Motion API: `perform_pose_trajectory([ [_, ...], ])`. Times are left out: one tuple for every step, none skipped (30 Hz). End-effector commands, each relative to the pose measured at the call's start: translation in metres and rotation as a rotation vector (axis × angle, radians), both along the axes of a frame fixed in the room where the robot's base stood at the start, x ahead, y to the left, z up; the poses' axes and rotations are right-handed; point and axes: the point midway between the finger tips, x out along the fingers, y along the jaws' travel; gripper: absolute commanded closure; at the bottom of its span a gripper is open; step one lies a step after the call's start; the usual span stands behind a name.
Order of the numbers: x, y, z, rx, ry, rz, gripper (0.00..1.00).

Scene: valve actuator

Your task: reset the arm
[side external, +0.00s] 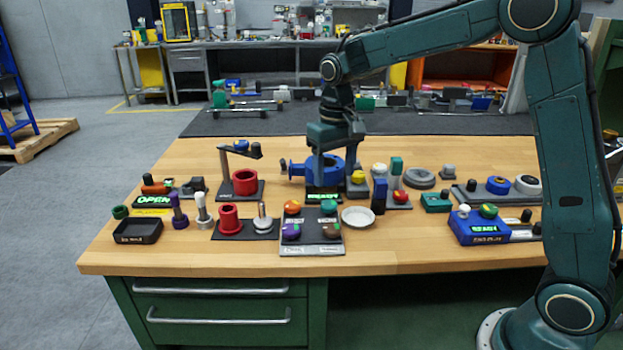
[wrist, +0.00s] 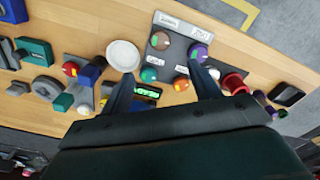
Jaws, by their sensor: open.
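My gripper (side external: 336,165) hangs from my teal arm over the middle of the wooden bench, pointing down. It is at the blue valve body (side external: 316,167), in front of or just above it; I cannot tell whether they touch. In the wrist view the two dark fingers of my gripper (wrist: 163,92) are spread wide with nothing held between them. A green-lit display (wrist: 146,92) shows near the left finger, and it also shows below the blue valve in the side view (side external: 324,197).
A button panel (side external: 311,249) with several coloured knobs, a white dish (side external: 358,217), red cups and a blue box (side external: 478,228) crowd the bench. A black tray (side external: 138,231) sits at the left. Bare wood lies along the front edge.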

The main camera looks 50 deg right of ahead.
Motion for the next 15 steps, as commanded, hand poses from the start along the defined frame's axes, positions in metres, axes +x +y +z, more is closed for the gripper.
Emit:
perform_pose_trajectory([
  [-0.002,0.000,0.002,0.000,-0.005,0.002,0.38],
  [-0.003,0.000,0.004,-0.001,-0.008,0.003,0.38],
  [-0.005,0.001,0.007,-0.001,-0.013,0.005,0.38],
  [-0.008,0.001,0.009,-0.001,-0.017,0.008,0.38],
  [-0.010,0.001,0.011,-0.001,-0.022,0.010,0.38],
  [-0.014,0.002,0.015,-0.001,-0.031,0.014,0.38],
  [-0.018,0.002,0.018,-0.001,-0.037,0.017,0.38],
  [-0.022,0.003,0.022,-0.002,-0.045,0.020,0.38],
  [-0.028,0.003,0.027,-0.003,-0.056,0.024,0.38],
  [-0.033,0.004,0.031,-0.003,-0.064,0.028,0.38],
  [-0.037,0.004,0.035,-0.004,-0.075,0.033,0.38],
  [-0.044,0.005,0.040,-0.005,-0.088,0.039,0.38],
  [-0.050,0.005,0.044,-0.005,-0.098,0.044,0.38],
  [-0.056,0.006,0.048,-0.006,-0.109,0.049,0.38],
  [-0.064,0.006,0.052,-0.007,-0.121,0.055,0.38],
])
